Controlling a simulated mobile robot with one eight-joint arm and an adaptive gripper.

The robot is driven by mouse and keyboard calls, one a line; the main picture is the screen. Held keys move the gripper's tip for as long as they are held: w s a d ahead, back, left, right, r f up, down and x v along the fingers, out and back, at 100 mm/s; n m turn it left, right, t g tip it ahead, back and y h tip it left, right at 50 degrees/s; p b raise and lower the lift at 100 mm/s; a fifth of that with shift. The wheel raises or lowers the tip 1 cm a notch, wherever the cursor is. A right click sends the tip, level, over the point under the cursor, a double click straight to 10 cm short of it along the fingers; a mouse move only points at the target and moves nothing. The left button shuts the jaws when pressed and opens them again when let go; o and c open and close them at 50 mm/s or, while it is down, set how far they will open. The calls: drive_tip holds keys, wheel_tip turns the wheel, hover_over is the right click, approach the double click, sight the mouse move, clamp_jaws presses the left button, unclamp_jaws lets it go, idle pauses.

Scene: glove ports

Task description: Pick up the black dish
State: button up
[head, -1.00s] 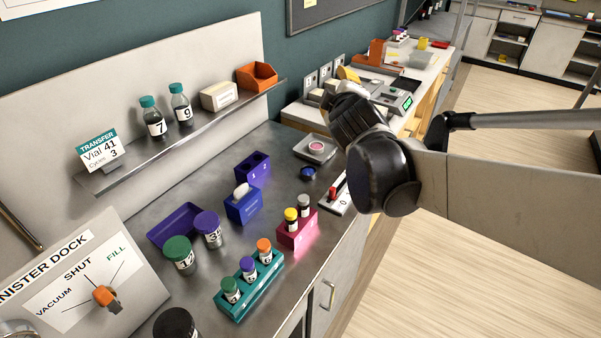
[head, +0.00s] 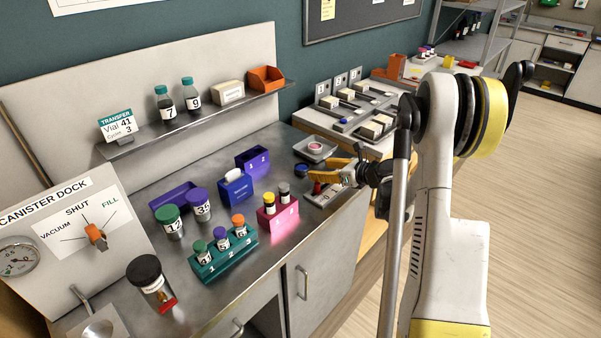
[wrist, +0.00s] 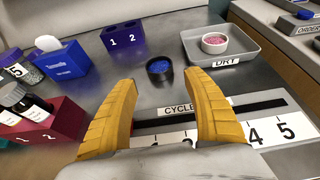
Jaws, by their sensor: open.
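The black dish (wrist: 159,70) is small and round with blue contents. In the wrist view it stands on the grey bench, left of the tray and ahead of the gap between my fingers. In the head view the dish (head: 302,170) shows just left of my fingertips. My gripper (wrist: 158,100) has two yellow fingers, spread open with nothing between them. In the head view my gripper (head: 330,172) reaches in from the right, low over the bench. I cannot tell the exact gap between the fingertips and the dish.
A grey tray marked DRY (wrist: 222,52) holds a white dish with pink contents (wrist: 214,43). A numbered CYCLE slider strip (wrist: 190,125) lies under my fingers. A purple block (wrist: 123,36), a blue box (wrist: 62,60) and a crimson vial rack (wrist: 50,125) stand to the left.

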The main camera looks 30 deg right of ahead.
sight(296, 165)
drive_tip(key=b+x, duration=0.1)
drive_tip(key=x, duration=0.3)
drive_tip(key=shift+w+a+f, duration=0.1)
drive_tip(key=shift+w, duration=0.1)
drive_tip(key=b+x, duration=0.1)
drive_tip(key=x, duration=0.1)
drive_tip(key=b+x, duration=0.1)
drive_tip(key=x, duration=0.2)
drive_tip(key=shift+w+a, duration=0.25)
drive_tip(key=shift+w, duration=0.05)
drive_tip(key=shift+r, duration=0.25)
drive_tip(key=c, duration=0.8)
